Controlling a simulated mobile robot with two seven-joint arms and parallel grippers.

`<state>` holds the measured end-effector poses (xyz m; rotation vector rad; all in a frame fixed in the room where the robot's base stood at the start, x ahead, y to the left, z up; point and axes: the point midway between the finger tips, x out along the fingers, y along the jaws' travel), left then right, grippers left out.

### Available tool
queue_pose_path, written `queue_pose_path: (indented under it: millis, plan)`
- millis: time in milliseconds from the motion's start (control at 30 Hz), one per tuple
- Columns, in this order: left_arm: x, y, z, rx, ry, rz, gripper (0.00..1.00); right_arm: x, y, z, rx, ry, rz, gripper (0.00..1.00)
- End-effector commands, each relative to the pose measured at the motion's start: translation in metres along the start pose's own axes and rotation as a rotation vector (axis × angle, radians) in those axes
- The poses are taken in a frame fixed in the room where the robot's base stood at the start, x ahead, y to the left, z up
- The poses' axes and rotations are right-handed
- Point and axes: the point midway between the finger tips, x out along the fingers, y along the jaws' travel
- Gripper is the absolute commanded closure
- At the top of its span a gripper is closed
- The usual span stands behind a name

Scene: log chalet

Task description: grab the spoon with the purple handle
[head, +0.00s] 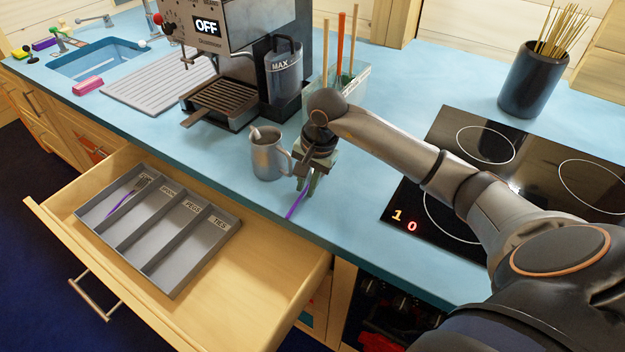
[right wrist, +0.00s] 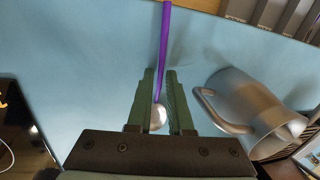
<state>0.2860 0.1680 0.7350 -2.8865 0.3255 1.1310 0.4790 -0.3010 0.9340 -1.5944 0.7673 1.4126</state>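The spoon with the purple handle (head: 296,205) lies on the blue counter beside the metal mug. In the right wrist view its purple handle (right wrist: 165,45) runs away from me, and its silver bowl (right wrist: 158,118) shows between my fingers. My right gripper (head: 308,188) points down over the spoon. Its fingers (right wrist: 160,73) stand on either side of the spoon with a gap between them; I cannot tell how high they are above the counter. In the head view the gripper hides the spoon's bowl. My left gripper is not in view.
The metal mug (head: 268,158) stands close by the right gripper. The open drawer (head: 255,265) holds a grey divided tray (head: 172,282) with purple-handled cutlery (head: 125,200). A coffee machine (head: 225,62), utensil holder (head: 352,88) and black hob (head: 440,187) surround the spot.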

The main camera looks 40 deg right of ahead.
Motion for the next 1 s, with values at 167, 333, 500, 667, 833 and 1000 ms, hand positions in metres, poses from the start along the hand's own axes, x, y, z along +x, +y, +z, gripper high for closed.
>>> queue_pose_path:
  millis: [167, 333, 500, 667, 833, 1000]
  plan:
    - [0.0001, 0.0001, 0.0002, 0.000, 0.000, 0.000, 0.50, -0.0003, 0.0000, 0.0001, 0.000, 0.000, 0.000, 0.95]
    - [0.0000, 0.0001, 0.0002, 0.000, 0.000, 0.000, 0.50, -0.0005, 0.0000, 0.0002, 0.000, 0.000, 0.000, 1.00]
    - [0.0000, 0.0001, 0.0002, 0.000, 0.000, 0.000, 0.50, -0.0006, -0.0001, 0.0002, 0.000, 0.000, 0.000, 1.00]
    - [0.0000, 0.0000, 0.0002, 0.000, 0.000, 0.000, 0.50, -0.0008, -0.0002, 0.0001, 0.000, 0.000, 0.000, 1.00]
    - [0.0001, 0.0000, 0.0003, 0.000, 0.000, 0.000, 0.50, -0.0011, -0.0003, 0.0001, 0.000, 0.000, -0.001, 1.00]
    - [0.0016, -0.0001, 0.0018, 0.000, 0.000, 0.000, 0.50, -0.0061, -0.0015, 0.0000, -0.001, 0.000, -0.001, 1.00]
